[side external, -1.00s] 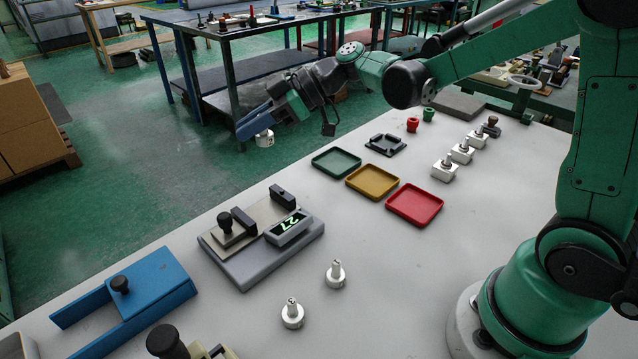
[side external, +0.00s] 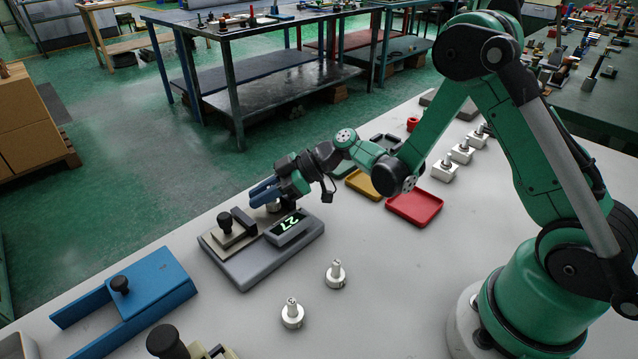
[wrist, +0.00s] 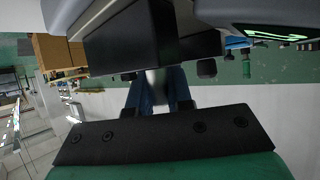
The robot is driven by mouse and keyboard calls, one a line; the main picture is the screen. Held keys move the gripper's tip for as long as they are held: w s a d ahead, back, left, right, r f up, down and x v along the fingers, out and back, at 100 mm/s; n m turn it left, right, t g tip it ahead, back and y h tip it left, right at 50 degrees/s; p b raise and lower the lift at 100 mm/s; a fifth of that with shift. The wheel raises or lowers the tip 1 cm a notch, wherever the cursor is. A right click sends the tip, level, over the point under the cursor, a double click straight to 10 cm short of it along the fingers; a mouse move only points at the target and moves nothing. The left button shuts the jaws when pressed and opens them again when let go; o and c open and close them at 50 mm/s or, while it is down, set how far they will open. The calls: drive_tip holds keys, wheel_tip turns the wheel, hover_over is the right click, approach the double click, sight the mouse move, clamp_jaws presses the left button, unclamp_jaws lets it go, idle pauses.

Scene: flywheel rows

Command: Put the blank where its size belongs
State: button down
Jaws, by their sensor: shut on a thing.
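The gauge display (side external: 288,228) reads 27. In the wrist view the blue fingers (wrist: 157,92) show below a dark gauge block (wrist: 130,40). The red tray (side external: 414,208) is clear and empty. The yellow tray (side external: 361,183) and green tray (side external: 343,171) are partly behind my arm.
Two silvery stemmed pieces stand in front, one left (side external: 292,315) and one right (side external: 336,275). A blue fork-shaped fixture (side external: 165,275) lies at left. White blocks with knobs (side external: 445,171) line the back right. The bench's front middle is free.

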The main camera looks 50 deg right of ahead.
drive_tip(key=c, duration=0.8)
unclamp_jaws()
drive_tip(key=shift+s+d, duration=0.1)
drive_tip(key=shift+d, duration=0.1)
drive_tip(key=v, duration=0.4)
drive_tip(key=shift+s+d+r, duration=0.2)
drive_tip(key=shift+s+d, duration=0.05)
drive_tip(key=shift+d, duration=0.05)
drive_tip(key=shift+s+r+m+h, duration=0.3)
drive_tip(key=shift+r+m+h, duration=0.1)
drive_tip(key=shift+r+m, duration=0.15)
drive_tip(key=s+d+r+m+h, duration=0.2)
drive_tip(key=s+r+m+h, duration=0.4)
drive_tip(key=s+m+h, duration=0.2)
drive_tip(key=shift+s+d+r+m+h, duration=0.3)
drive_tip(key=shift+s+m, duration=0.35)
drive_tip(key=shift+s, duration=0.4)
drive_tip(key=shift+o, duration=0.4)
drive_tip(key=shift+s+d+m+h, duration=0.25)
drive_tip(key=shift+s+m+h, duration=0.15)
drive_tip(key=shift+s, duration=0.05)
